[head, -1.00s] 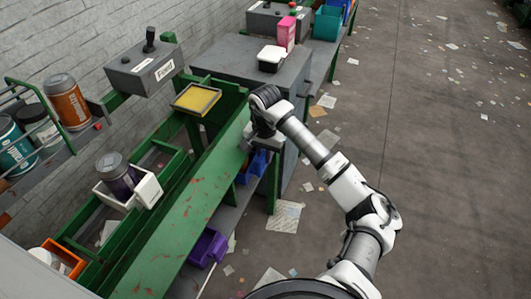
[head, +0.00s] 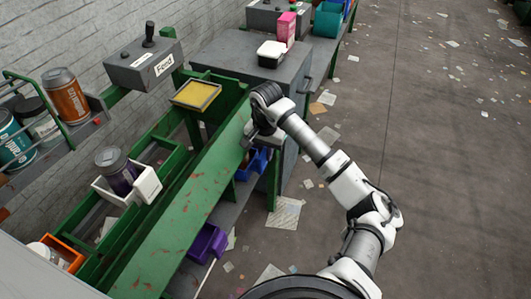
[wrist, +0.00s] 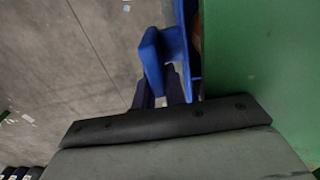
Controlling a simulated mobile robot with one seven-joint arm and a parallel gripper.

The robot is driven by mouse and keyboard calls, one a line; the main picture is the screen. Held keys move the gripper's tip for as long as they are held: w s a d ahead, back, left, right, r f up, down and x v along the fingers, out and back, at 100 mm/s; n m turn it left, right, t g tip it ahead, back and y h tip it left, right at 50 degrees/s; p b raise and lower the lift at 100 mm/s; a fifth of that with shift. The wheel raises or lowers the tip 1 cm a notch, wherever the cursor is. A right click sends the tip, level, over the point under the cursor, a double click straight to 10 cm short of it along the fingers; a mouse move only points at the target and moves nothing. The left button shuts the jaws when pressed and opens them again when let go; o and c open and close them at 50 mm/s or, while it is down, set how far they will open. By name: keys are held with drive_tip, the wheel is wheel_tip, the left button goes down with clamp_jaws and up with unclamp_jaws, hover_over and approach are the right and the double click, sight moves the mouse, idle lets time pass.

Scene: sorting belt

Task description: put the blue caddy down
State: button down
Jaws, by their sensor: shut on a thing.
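The blue caddy (head: 260,160) is at the outer side of the green sorting bench, below the level of its top, partly hidden by the bench edge and my arm. My gripper (head: 250,136) is just above it in the head view. In the wrist view, my gripper's dark fingers (wrist: 159,88) are shut on a blue upright part of the caddy (wrist: 152,55), close beside the green panel (wrist: 265,60). I cannot tell whether the caddy's underside touches the lower shelf.
A purple caddy (head: 208,242) stands on the lower shelf (head: 232,212) nearer me. A white caddy (head: 146,184) with a dark jar (head: 118,172) and an orange caddy (head: 66,250) are on the bench's far side. A grey cabinet (head: 228,55) stands behind. Floor to the right has only scattered papers.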

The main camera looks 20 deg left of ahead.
drive_tip(key=shift+s+f, duration=0.1)
drive_tip(key=shift+f, duration=0.3)
